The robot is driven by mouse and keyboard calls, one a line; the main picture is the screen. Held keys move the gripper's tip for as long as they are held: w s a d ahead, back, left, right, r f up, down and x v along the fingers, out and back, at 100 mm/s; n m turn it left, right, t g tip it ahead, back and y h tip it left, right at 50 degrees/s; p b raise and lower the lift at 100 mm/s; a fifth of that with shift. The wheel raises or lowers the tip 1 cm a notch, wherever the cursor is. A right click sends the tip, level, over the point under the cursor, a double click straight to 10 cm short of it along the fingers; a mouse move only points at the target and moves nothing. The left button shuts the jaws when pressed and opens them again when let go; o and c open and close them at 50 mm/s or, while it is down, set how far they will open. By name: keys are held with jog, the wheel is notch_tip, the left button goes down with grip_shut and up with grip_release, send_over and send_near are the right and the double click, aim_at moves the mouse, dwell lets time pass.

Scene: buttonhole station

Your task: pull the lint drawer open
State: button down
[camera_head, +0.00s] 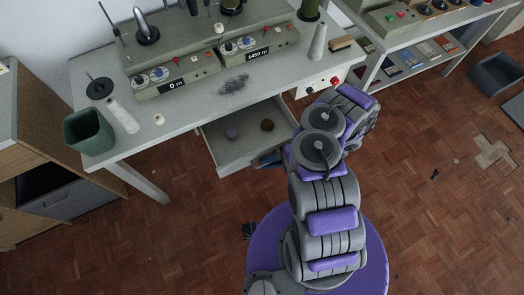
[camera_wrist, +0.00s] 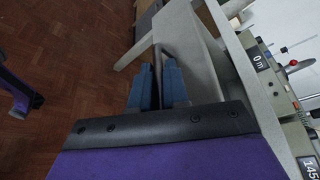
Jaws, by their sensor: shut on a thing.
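The lint drawer (camera_head: 222,160) stands pulled out from under the grey bench in the head view, and its inside shows. My gripper (camera_head: 268,159) is at the right part of the drawer's front, partly hidden by my arm. In the wrist view, the blue fingers of my gripper (camera_wrist: 158,66) are closed around a thin grey bar at the drawer front, which looks like its handle. The drawer (camera_wrist: 192,45) is the pale panel beside the fingers there.
The bench (camera_head: 190,110) carries winding machines with counters, a dark lint patch (camera_head: 233,85), a green bin (camera_head: 88,131) and a white cone (camera_head: 122,115). A bench leg (camera_head: 138,183) stands left of the drawer. The parquet floor (camera_head: 190,220) before the drawer is clear.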

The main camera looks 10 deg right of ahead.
jog(key=shift+s+d, duration=0.2)
jog(key=shift+s, duration=0.5)
jog(key=c, duration=1.5)
grip_release()
jog(key=shift+d, duration=0.1)
jog(key=p+v, duration=0.2)
jog(key=v, duration=1.5)
jog(key=shift+d+p, duration=0.15)
jog(key=shift+p, duration=0.2)
jog(key=shift+w, duration=0.1)
